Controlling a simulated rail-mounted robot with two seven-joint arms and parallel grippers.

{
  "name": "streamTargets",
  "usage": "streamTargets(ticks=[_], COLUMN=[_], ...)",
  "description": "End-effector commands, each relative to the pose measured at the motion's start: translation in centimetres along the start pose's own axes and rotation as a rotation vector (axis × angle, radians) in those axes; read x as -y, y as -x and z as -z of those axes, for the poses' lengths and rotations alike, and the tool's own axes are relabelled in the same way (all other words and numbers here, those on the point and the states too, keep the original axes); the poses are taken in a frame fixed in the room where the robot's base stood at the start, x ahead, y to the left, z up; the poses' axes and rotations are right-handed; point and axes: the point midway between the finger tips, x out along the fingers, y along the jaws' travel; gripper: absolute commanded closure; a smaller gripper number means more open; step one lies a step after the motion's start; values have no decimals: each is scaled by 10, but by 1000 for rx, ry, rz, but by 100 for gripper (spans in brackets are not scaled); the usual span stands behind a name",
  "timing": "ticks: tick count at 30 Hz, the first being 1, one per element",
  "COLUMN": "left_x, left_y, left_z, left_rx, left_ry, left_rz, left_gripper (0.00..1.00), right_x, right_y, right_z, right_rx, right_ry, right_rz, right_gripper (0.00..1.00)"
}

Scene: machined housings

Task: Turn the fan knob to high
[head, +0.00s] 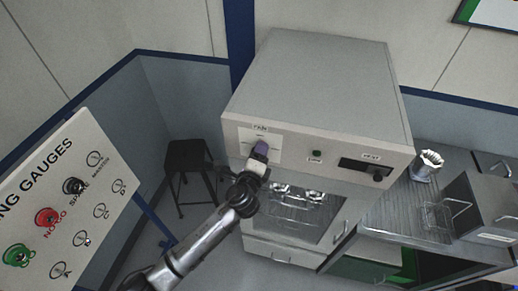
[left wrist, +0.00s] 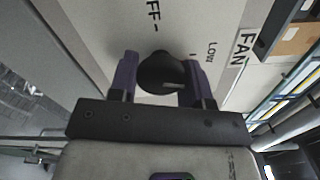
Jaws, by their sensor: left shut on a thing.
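The fan knob (left wrist: 160,70) is a round black knob on the cabinet's pale front panel (left wrist: 198,15). A light pointer line shows on its face, to the right of its middle in the left wrist view. The panel reads FAN, LOW and part of OFF; no mark for high can be seen. My left gripper (left wrist: 160,76) is shut on the knob, with one purple-grey finger on each side. In the head view my left gripper (head: 260,150) covers the knob at the panel's left end. My right gripper is not in view.
A glass-fronted chamber (head: 297,210) is below. A black stool (head: 192,170) stands left, and a gauge board (head: 75,205) is at far left.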

Motion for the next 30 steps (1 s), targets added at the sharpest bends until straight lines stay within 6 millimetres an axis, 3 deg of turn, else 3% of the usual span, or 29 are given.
streamTargets(ticks=[15, 30], left_x=[0, -3], left_y=[0, 0], left_z=[-2, -2], left_rx=[0, 1], left_ry=[-492, -951], left_rz=[-2, 0], left_gripper=[79, 79], right_x=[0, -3], right_y=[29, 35], right_z=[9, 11], right_rx=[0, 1], right_ry=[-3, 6], right_rz=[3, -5], right_gripper=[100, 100])
